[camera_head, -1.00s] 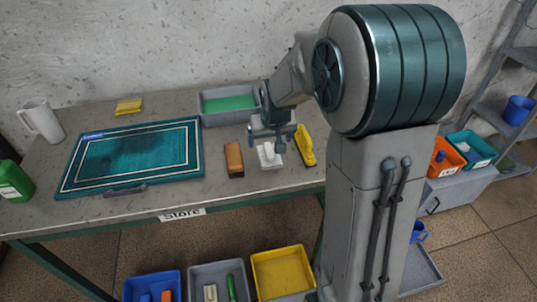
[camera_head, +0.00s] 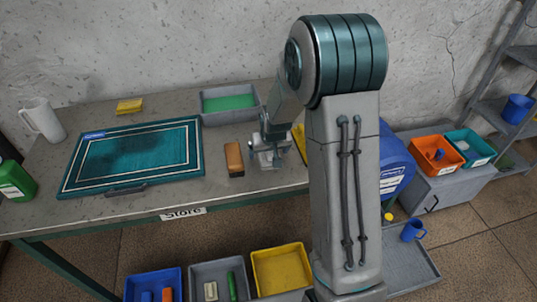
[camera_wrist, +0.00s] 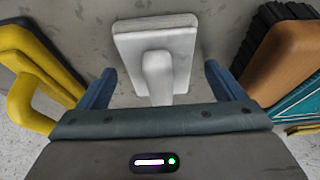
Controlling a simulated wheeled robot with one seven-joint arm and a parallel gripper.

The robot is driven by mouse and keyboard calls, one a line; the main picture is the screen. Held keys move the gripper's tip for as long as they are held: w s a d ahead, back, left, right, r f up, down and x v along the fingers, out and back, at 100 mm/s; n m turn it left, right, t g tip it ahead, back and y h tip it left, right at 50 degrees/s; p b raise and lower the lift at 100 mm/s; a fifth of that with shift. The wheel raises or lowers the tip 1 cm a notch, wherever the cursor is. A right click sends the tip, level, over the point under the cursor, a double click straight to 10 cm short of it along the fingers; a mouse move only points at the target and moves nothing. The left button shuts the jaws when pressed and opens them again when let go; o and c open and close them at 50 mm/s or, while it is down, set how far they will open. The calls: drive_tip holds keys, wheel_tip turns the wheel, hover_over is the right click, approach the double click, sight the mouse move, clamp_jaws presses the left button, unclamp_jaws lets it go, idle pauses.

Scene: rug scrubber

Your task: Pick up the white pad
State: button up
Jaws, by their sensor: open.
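The white pad (camera_wrist: 127,42) lies on the table, a flat pale block with a white handle (camera_wrist: 158,75) on it. In the head view, my gripper (camera_head: 270,148) is low over the pad and hides most of it. In the wrist view, my gripper (camera_wrist: 162,78) is open, with one blue finger on each side of the handle. Gaps show between the handle and both fingers, and nothing is held.
A brown-topped brush (camera_head: 233,157) stands close to the left of my gripper in the head view. A yellow-handled brush (camera_wrist: 30,75) is close on the other side. A teal rug (camera_head: 165,150) and a grey tray (camera_head: 214,118) with green contents are on the table.

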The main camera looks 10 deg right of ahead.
drive_tip(key=c, duration=1.1)
drive_tip(key=shift+r, duration=0.1)
drive_tip(key=shift+r, duration=0.4)
drive_tip(key=r, duration=0.3)
drive_tip(key=shift+w+d+r+b, duration=0.2)
drive_tip(key=shift+d+r+b, duration=0.1)
drive_tip(key=shift+d+b, duration=0.1)
drive_tip(key=w+d+r, duration=0.1)
drive_tip(key=d+r, duration=0.1)
drive_tip(key=d, duration=0.1)
drive_tip(key=w+d+r, duration=0.2)
drive_tip(key=d, duration=0.1)
drive_tip(key=w+d+r+b, duration=0.1)
drive_tip(key=w+d+r, duration=0.1)
drive_tip(key=d, duration=0.1)
drive_tip(key=shift+w+d+r, duration=0.2)
drive_tip(key=shift+w+r, duration=0.05)
